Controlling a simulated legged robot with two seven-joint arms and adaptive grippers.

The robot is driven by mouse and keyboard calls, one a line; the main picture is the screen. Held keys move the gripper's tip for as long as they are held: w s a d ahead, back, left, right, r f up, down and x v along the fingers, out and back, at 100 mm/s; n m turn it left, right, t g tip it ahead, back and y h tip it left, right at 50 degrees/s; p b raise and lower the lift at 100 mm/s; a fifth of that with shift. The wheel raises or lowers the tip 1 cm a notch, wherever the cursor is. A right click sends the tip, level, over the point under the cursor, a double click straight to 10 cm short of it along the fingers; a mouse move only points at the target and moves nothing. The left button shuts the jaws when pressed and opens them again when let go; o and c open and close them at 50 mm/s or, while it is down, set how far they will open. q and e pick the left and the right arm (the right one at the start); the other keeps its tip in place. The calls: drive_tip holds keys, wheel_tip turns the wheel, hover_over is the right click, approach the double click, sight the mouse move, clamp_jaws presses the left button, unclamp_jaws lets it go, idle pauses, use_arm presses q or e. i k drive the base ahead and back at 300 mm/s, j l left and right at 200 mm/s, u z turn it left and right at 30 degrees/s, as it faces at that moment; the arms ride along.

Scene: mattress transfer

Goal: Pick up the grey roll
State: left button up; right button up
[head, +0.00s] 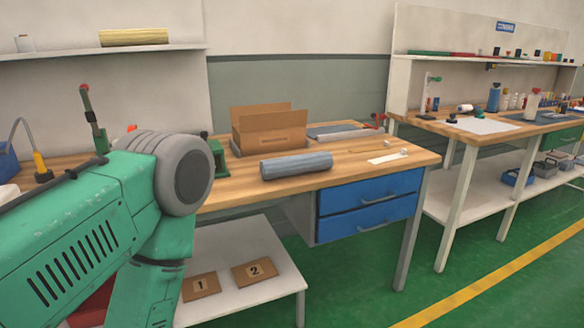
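The grey roll (296,165) lies on its side on the wooden top of the workbench (240,187), near the front edge. Its long side runs roughly left to right, and it is in front of an open cardboard box (270,131). Nothing is touching the roll from above. Neither of my grippers shows in the head view, so I cannot see their fingers.
Blue drawers (370,203) hang under the bench. A flat grey item (338,131) and a white strip (384,158) lie on top. A large green and grey form at the left hides part of the bench. A second bench (540,131) stands right; green floor is open in front.

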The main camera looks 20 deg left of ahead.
sight(283, 167)
drive_tip(key=i+l+u, duration=0.15)
drive_tip(key=u, duration=0.35)
drive_tip(key=i+l+u, duration=0.25)
drive_tip(key=u, duration=0.2)
